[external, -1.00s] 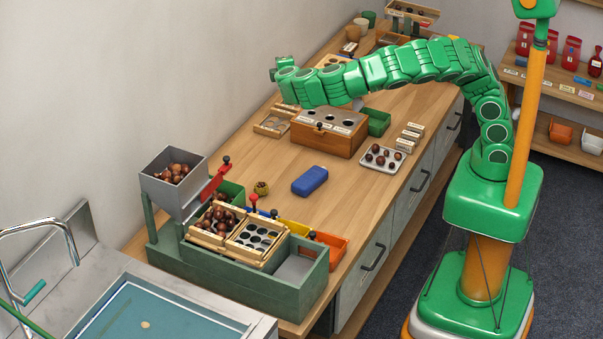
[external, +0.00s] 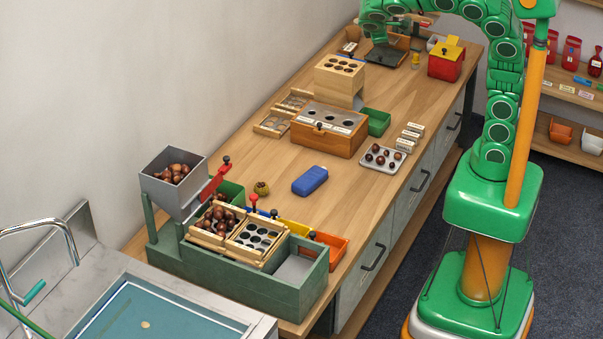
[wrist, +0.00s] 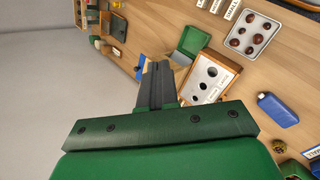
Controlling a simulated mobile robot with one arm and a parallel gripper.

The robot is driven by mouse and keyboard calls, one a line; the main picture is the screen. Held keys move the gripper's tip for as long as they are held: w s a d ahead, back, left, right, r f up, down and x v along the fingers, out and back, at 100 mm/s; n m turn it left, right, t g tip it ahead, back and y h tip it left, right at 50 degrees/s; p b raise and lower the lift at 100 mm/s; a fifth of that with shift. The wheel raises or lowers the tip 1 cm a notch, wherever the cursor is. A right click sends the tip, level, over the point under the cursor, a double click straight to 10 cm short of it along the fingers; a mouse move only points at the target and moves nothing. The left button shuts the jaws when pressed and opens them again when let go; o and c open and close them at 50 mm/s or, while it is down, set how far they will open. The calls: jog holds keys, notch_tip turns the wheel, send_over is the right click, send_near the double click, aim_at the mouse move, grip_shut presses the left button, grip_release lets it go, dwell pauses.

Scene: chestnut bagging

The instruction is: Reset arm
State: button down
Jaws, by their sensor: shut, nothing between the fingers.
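My green arm (external: 505,60) rises from its base at the right and arches over the far end of the bench. My gripper (external: 377,38) hangs from it near the top of the external view, partly merging with things behind it. In the wrist view, the dark fingers of my gripper (wrist: 158,70) are together with nothing between them. They are in the air above the bench, in line with the wooden box with round holes (wrist: 207,82), which also stands mid-bench in the external view (external: 329,130).
A tall wooden block with holes (external: 340,78), a red and yellow box (external: 446,60) and a dark flat plate (external: 386,55) stand at the far end. A tray of chestnuts (external: 383,158), a blue block (external: 310,180) and a grey hopper (external: 172,180) are nearer.

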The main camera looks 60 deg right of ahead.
jog(key=s+a+f+m+y, duration=0.1)
jog(key=s+a+f+y, duration=0.1)
jog(key=s, duration=0.7)
jog(key=s+a+f+m+g+y, duration=0.1)
jog(key=s+a+f+m+y, duration=0.1)
jog(key=s, duration=0.7)
jog(key=s+a+f+m+g+y, duration=0.1)
jog(key=s+f+y, duration=0.3)
jog(key=s, duration=0.5)
jog(key=shift+a+f+m, duration=0.35)
jog(key=shift+a+m, duration=0.35)
